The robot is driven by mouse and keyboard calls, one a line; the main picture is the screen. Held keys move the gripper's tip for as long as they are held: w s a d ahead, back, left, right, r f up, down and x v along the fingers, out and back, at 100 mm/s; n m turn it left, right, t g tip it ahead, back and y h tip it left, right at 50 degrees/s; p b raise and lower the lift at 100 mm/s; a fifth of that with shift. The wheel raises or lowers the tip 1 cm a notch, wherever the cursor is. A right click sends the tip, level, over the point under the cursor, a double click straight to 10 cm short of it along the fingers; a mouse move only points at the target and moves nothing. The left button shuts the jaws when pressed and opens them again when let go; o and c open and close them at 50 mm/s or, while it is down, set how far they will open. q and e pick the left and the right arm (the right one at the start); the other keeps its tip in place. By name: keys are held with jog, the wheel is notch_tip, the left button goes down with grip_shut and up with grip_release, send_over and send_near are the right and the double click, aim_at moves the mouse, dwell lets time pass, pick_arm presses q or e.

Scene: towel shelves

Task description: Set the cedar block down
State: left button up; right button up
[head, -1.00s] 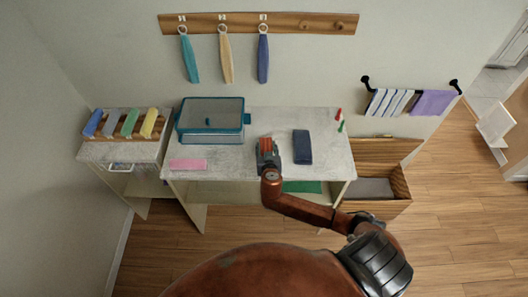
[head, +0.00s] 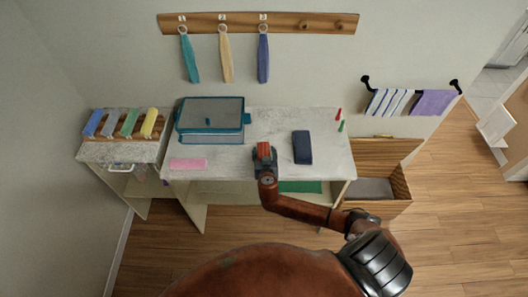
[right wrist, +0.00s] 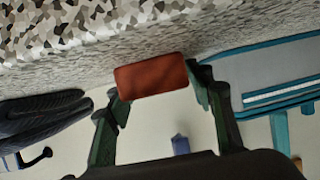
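The cedar block (head: 263,149) is a small reddish-brown block at the tip of my right gripper (head: 265,157), near the front edge of the grey speckled table (head: 230,165). In the right wrist view, the block (right wrist: 152,76) lies between the two dark green fingertips of my right gripper (right wrist: 160,98), which are shut on it. The table surface (right wrist: 190,45) is close beyond the block. I cannot tell whether the block touches it. My left gripper is not in view.
A teal-rimmed lidded bin (head: 210,138) stands left of the gripper and a pink cloth (head: 188,164) at the front left. A dark blue folded item (head: 302,147) lies close on the right. Small red and green items (head: 340,126) stand farther right.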

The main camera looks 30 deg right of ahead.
jog(key=shift+o, duration=0.9)
